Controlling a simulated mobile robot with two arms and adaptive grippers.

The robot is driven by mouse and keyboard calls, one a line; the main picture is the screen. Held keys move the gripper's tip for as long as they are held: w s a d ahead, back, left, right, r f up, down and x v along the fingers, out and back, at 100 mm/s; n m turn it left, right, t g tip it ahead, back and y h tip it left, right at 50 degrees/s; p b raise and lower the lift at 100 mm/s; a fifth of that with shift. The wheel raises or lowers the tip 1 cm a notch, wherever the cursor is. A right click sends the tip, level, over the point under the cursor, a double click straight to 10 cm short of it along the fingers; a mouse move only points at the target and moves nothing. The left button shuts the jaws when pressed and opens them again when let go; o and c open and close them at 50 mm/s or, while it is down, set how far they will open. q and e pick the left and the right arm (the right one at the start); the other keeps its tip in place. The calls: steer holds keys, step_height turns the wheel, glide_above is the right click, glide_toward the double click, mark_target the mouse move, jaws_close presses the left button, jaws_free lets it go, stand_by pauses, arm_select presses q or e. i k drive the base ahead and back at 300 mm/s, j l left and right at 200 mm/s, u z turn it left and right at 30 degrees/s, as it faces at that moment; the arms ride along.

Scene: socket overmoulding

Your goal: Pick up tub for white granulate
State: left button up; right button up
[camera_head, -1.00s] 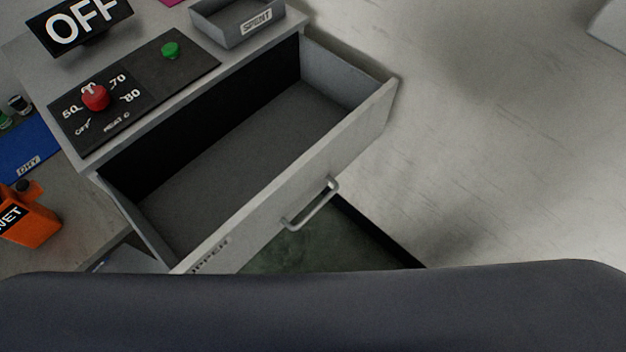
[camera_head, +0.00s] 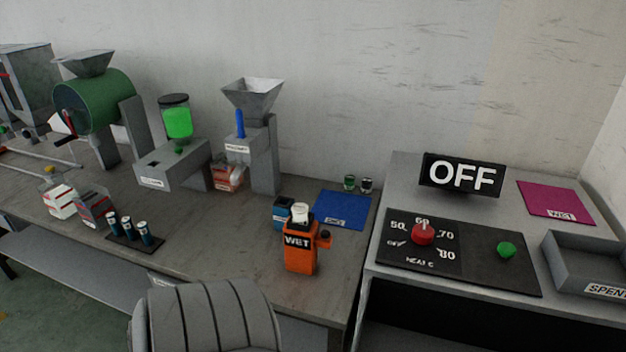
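A small clear tub with white contents and a red band (camera_head: 60,201) stands on the left part of the workbench. Close to its right is a similar tub with dark grey contents (camera_head: 94,208). The labels on the tubs are too small to read, so I cannot be sure which is for white granulate. Neither of my grippers shows; a grey ribbed part, probably of my arm, covers the bottom centre.
The bench (camera_head: 215,232) holds a green drum machine (camera_head: 95,102), a green-filled dispenser (camera_head: 178,124), a hopper machine (camera_head: 262,150), a rack of dark cylinders (camera_head: 135,240), an orange WET bottle (camera_head: 301,252) and a blue mat (camera_head: 342,210). A control panel (camera_head: 480,268) with an OFF sign is right.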

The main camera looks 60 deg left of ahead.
mark_target(56, 194)
steer(key=u, duration=3.55)
